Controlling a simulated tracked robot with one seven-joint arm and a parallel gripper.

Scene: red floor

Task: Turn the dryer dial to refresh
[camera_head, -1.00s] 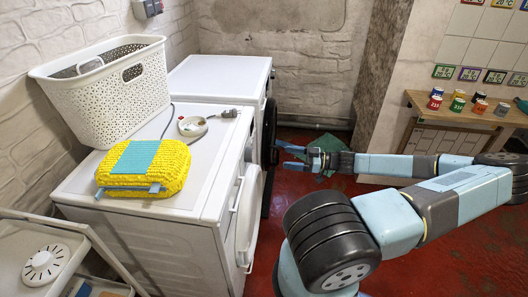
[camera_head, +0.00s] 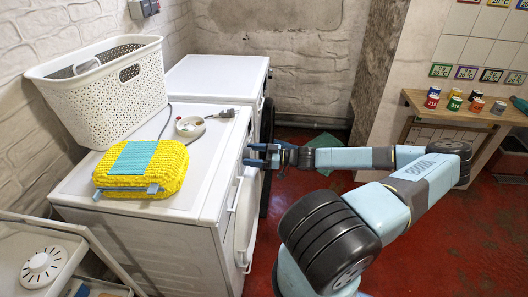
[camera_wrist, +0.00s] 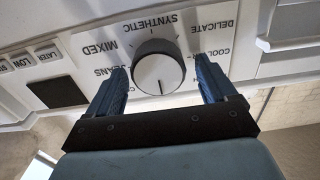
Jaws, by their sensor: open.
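The dial (camera_wrist: 157,66) is a round knob with a dark rim and pale face in the wrist view. Its dark mark points down in the picture, toward my gripper's palm. Around it I read DELICATE, SYNTHETIC, MIXED, JEANS and part of COOL; no "refresh" is readable, and labels near the fingers are partly hidden. My gripper (camera_wrist: 160,78) is open, one blue finger on each side of the dial, with visible gaps. In the head view my gripper (camera_head: 253,155) is at the upper front of the nearer white machine (camera_head: 175,255); the dial is not visible there.
A dark display (camera_wrist: 58,92) and buttons (camera_wrist: 30,60) lie left of the dial, a handle (camera_wrist: 290,30) right.

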